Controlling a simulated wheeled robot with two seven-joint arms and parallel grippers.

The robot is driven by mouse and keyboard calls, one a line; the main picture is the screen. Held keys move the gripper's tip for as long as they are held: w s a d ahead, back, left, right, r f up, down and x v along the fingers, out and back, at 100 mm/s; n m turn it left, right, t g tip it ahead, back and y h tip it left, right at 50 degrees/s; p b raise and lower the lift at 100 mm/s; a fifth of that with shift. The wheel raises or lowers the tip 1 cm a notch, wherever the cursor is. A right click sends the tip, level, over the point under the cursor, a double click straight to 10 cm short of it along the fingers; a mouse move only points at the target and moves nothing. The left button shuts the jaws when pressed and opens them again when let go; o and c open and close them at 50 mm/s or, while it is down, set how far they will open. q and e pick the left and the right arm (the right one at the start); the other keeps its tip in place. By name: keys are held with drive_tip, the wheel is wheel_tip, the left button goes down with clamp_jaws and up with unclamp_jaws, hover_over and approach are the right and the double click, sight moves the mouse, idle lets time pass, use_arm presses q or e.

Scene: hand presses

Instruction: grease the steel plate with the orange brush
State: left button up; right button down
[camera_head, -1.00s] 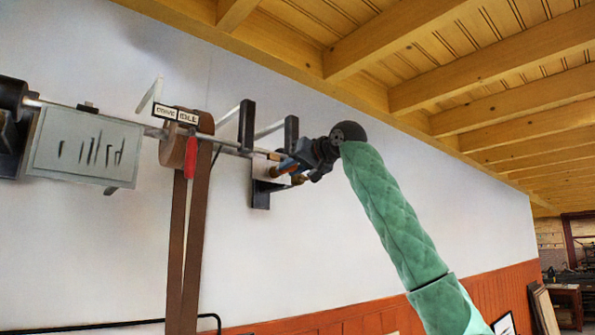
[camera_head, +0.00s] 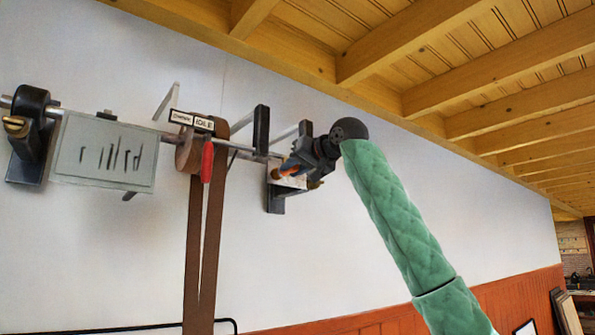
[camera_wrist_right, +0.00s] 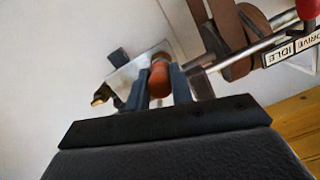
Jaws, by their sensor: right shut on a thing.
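My right gripper (camera_head: 292,167) is at the right end of the wall-mounted shaft, in front of a black bracket. Its fingers show in the right wrist view (camera_wrist_right: 160,88), shut on the orange brush (camera_wrist_right: 159,77); an orange bit of the brush also shows in the head view (camera_head: 290,171). The brush's bristles are hidden. A pale metal plate (camera_wrist_right: 128,77) lies just beyond the fingers in the wrist view; whether the brush touches it I cannot tell. Its edge shows below the gripper in the head view. My left gripper is not in view.
A brown belt (camera_head: 206,250) hangs from a pulley by a red handle (camera_head: 207,160) and a drive/idle sign (camera_head: 192,121). A grey panel with dark marks (camera_head: 105,153) and a black bearing block (camera_head: 31,137) are farther left. A brass fitting (camera_wrist_right: 102,94) is beside the plate.

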drive_tip(key=shift+w+d+p, duration=3)
drive_tip(key=shift+w+d, duration=0.5)
drive_tip(key=shift+d, duration=1.25)
drive_tip(key=s+a+b, duration=0.3)
drive_tip(key=s+a, duration=0.5)
drive_tip(key=a, duration=0.3)
drive_tip(key=shift+s+a+r+b, duration=0.2)
drive_tip(key=shift+a+r+b, duration=0.1)
drive_tip(key=shift+r, duration=0.1)
drive_tip(key=shift+d, duration=0.1)
drive_tip(key=shift+f+b+v, duration=0.2)
drive_tip(key=shift+b+v, duration=0.5)
drive_tip(key=shift+v, duration=0.75)
drive_tip(key=shift+f+b+v, duration=0.2)
drive_tip(key=shift+b+v, duration=0.5)
drive_tip(key=shift+v, duration=0.75)
